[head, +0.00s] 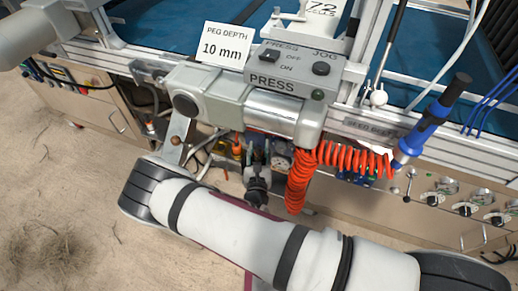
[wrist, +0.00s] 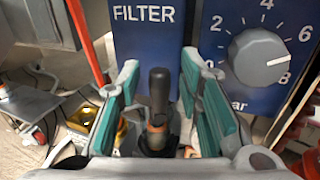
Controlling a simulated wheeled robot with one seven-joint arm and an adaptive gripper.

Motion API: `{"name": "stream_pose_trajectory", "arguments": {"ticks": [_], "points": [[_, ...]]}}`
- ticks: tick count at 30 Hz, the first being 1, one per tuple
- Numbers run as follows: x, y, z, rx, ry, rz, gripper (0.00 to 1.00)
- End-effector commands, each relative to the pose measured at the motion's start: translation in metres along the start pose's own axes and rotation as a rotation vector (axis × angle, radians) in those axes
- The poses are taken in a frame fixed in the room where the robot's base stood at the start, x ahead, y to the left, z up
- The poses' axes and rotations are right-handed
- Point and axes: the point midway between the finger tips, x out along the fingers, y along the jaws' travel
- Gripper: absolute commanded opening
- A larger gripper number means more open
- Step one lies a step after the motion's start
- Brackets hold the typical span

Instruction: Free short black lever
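The short black lever (wrist: 160,92) stands upright in the middle of the wrist view, a dark rounded handle with an orange-brown collar below it. My gripper (wrist: 158,85) is open, with one green-padded finger on each side of the lever. A gap shows between the lever and each finger, so they look apart. The lever's base is partly hidden in the dark area between the fingers. In the head view my gripper (head: 257,158) is small, below the grey press housing; I cannot make out the lever there.
A blue FILTER panel (wrist: 147,25) and a dial knob (wrist: 258,57) stand behind the fingers. The press box (head: 293,75) is above my gripper. A coiled orange hose (head: 300,180) hangs close on its right. A blue-handled tool (head: 425,125) is farther right.

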Motion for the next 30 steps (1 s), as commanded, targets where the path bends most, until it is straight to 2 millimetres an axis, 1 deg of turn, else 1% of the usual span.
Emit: {"name": "stream_pose_trajectory", "arguments": {"ticks": [5,8,11,18,21,24,27,30], "points": [[-0.004,0.0,0.0,0.0,0.0,0.0,0.33],[-0.014,0.0,0.0,-0.001,0.002,-0.001,0.33],[-0.032,0.001,0.0,-0.002,0.002,0.002,0.33],[-0.081,0.001,0.0,-0.002,0.002,0.003,0.33],[-0.097,0.001,-0.001,-0.002,0.002,0.002,0.33],[-0.11,0.0,0.0,-0.001,0.001,0.001,0.33],[-0.117,0.0,0.0,0.0,0.001,0.0,0.33],[-0.12,0.0,0.0,0.0,0.0,0.0,0.33]]}}
